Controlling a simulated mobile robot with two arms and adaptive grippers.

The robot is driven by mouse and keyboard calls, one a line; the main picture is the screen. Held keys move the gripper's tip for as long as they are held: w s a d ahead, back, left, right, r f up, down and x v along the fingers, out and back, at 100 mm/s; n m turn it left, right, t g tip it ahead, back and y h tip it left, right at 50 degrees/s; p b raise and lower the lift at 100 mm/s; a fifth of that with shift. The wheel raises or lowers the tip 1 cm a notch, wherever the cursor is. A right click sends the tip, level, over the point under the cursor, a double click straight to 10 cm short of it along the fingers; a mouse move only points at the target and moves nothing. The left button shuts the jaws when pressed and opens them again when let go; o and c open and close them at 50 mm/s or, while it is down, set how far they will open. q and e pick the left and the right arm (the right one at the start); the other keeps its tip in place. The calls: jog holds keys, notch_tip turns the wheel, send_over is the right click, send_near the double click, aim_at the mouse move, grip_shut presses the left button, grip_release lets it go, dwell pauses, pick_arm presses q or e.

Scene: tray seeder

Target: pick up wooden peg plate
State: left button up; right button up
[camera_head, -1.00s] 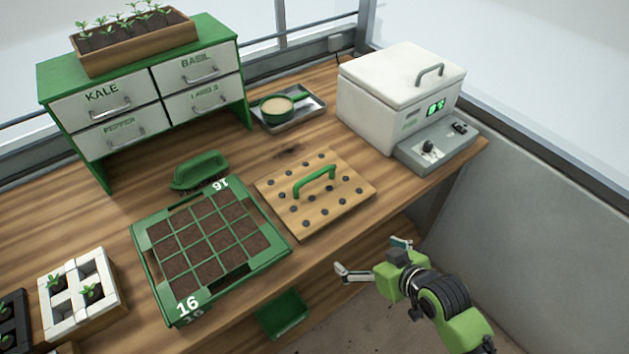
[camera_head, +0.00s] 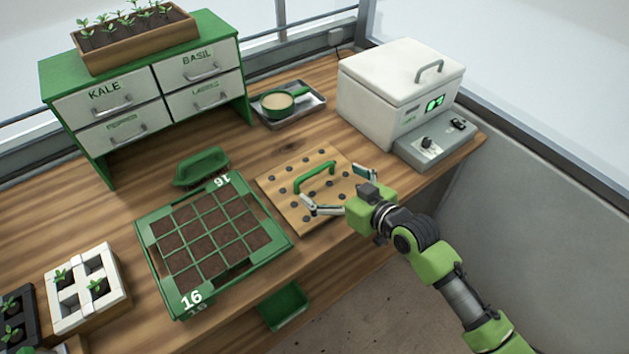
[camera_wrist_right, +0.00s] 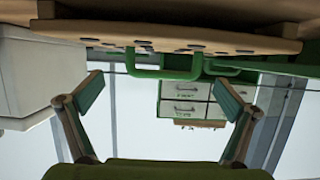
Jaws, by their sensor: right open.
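The wooden peg plate (camera_head: 288,203) lies flat on the bench, with dark round spots and a green arched handle (camera_head: 315,176) on top. My right gripper (camera_head: 337,190) is open above the front right part of the plate, its two fingers spread, close to the handle with no contact visible. The right wrist view appears upside down. There the plate (camera_wrist_right: 235,41) spans the top, and its handle (camera_wrist_right: 165,73) shows between and beyond the open fingers (camera_wrist_right: 168,100). Part of the plate is hidden by the gripper in the head view. My left gripper is not in view.
A green seed tray (camera_head: 266,263) marked 16 stands left of the plate. A green brush (camera_head: 200,167), a metal tray (camera_head: 312,110) with a green cup (camera_head: 279,104), and a white lidded box (camera_head: 380,95) with a control panel (camera_head: 437,145) stand around. Drawers (camera_head: 105,98) are behind.

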aim_at(315, 174)
jog(key=shift+s+a+p+x, duration=0.1)
jog(key=shift+p+x, duration=0.25)
jog(key=shift+x, duration=1.25)
jog(key=shift+s+a+p+x, duration=0.1)
jog(key=shift+p+x, duration=0.2)
jog(key=shift+x, duration=1.25)
jog(key=shift+f, duration=0.15)
jog(key=c, duration=1.4)
